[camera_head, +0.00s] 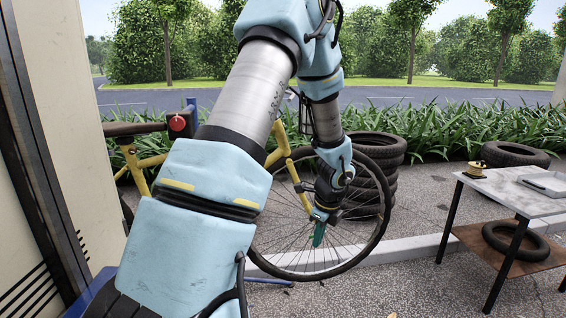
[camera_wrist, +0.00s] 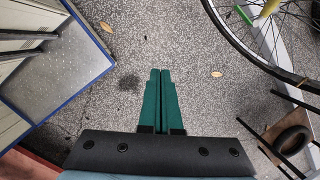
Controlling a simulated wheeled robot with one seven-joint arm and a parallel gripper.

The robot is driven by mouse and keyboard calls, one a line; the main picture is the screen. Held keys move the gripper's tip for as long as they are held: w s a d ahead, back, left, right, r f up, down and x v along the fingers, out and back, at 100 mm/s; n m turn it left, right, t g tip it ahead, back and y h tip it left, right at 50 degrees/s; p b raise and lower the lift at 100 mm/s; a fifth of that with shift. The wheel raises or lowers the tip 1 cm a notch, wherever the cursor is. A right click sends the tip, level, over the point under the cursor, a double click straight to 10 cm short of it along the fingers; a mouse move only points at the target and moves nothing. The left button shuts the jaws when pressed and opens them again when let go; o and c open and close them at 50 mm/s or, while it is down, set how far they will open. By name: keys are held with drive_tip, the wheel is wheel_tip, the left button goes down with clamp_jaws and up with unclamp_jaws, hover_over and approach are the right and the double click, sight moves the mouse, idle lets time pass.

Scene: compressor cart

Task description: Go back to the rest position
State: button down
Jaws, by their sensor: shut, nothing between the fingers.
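My gripper (camera_head: 318,236) hangs at the end of my blue and grey arm, pointing down in front of the bicycle's wheel in the head view. In the wrist view, the green fingers of my gripper (camera_wrist: 160,75) are together, with nothing between them. Below them is bare speckled pavement. A yellow bicycle (camera_head: 150,162) stands behind my arm in the head view, and my arm hides much of its frame.
A metal-topped table (camera_head: 510,192) stands at the right, with a tyre (camera_head: 514,242) on its lower shelf. Stacked tyres (camera_head: 378,147) stand behind the wheel. A blue-edged platform (camera_wrist: 62,62) lies left in the wrist view. Open pavement (camera_wrist: 150,40) lies between.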

drive_tip(key=s+a+r+n+p, duration=0.1)
drive_tip(key=s+a+r+n, duration=0.5)
drive_tip(key=n, duration=0.6)
drive_tip(key=s+a+r+n+h, duration=0.1)
drive_tip(key=s+a+r+n, duration=0.6)
drive_tip(key=a+n, duration=0.3)
drive_tip(key=s+n, duration=0.1)
drive_tip(key=n, duration=0.1)
drive_tip(key=shift+a+r+n+g+p, duration=0.2)
drive_tip(key=shift+r+n+g+p, duration=0.1)
drive_tip(key=shift+n+p, duration=0.1)
drive_tip(key=c, duration=1.6)
unclamp_jaws()
